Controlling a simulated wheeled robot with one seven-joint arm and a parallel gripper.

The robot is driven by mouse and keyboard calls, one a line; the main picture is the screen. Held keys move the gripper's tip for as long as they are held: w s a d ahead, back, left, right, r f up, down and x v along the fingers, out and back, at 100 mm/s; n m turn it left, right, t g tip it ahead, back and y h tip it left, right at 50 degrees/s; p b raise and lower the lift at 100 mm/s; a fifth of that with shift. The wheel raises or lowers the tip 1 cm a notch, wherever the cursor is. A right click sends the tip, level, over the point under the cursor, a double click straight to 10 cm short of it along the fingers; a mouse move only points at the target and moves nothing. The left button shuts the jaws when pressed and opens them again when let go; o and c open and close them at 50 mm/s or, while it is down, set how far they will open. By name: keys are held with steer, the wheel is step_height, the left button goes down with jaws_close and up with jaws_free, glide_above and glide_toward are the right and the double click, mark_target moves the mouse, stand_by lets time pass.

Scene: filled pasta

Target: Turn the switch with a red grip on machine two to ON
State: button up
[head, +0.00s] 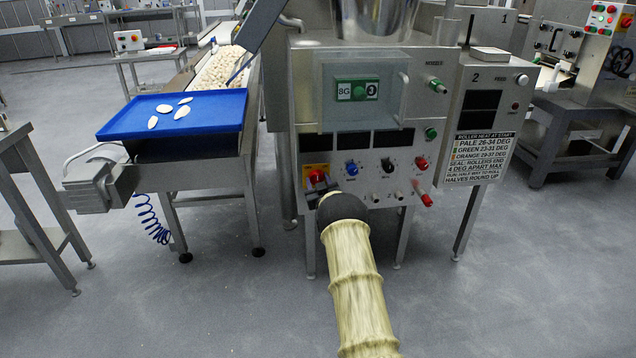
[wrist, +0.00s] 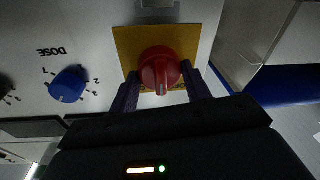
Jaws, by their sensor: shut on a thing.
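The switch with a red grip (head: 316,175) sits on a yellow plate (head: 308,183) at the lower left of the panel of machine two (head: 470,75). In the wrist view the red grip (wrist: 160,68) is in the middle, in front of its yellow plate (wrist: 128,42). My gripper (wrist: 160,88) is shut on the red grip, one dark finger on each side. A pale mark on the grip points down in this picture. Lettering on the plate is mostly hidden by the grip and fingers.
A blue dose knob (wrist: 68,84) is left of the switch in the wrist view. In the head view blue, black and red knobs (head: 421,163) sit to the right, and a red-ended lever (head: 425,199) sticks out below. A blue tray (head: 190,112) stands at the left.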

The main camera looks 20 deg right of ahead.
steer(key=m, duration=0.3)
steer(key=m+h, duration=0.1)
steer(key=m, duration=0.6)
steer(key=shift+f+h+b, duration=0.3)
steer(key=shift+a, duration=0.1)
steer(key=o, duration=1)
steer(key=shift+r, duration=0.1)
steer(key=shift+c, duration=0.2)
steer(key=shift+s, duration=0.1)
steer(key=shift+s, duration=0.4)
steer(key=p+v, duration=0.4)
steer(key=v, duration=1.2)
steer(key=shift+s+a+p, duration=0.2)
steer(key=shift+p, duration=0.1)
